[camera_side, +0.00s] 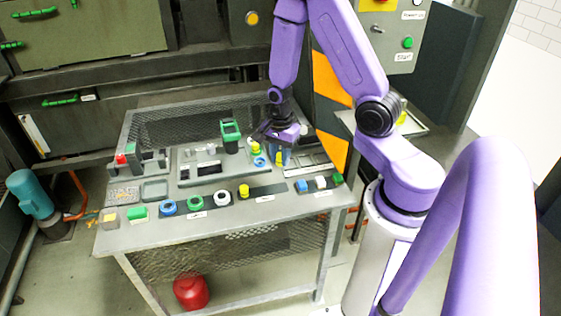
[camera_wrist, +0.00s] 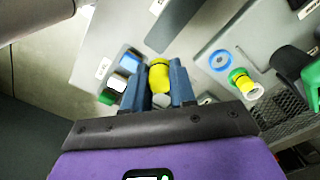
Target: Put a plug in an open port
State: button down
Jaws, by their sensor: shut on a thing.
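My gripper (camera_side: 279,158) is over the right part of the workbench. In the wrist view its two blue fingers (camera_wrist: 161,80) are shut on a yellow plug (camera_wrist: 158,76), one finger on each side. The plug shows as a small yellow spot in the side view (camera_side: 279,161). I cannot tell whether it touches the surface below. Left of the gripper in the side view, a blue ring-shaped port (camera_side: 260,162) lies on a grey plate; it also shows in the wrist view (camera_wrist: 220,60). A yellow-and-green piece with a pale end (camera_wrist: 245,84) stands beside that ring.
A green-and-black part (camera_side: 231,135) stands upright on the grey plate. Blue (camera_side: 168,207), green (camera_side: 195,202) and white (camera_side: 221,197) rings and a yellow piece (camera_side: 244,191) line the bench front. Small blue, white and green blocks (camera_side: 320,182) sit at right.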

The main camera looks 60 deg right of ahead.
jog(key=w+d, duration=0.6)
jog(key=w, duration=0.3)
jog(key=w+d, duration=0.7)
jog(key=w, duration=0.3)
jog(key=shift+s+a+f, duration=0.1)
jog(key=shift+f, duration=2.5)
jog(key=shift+f, duration=0.75)
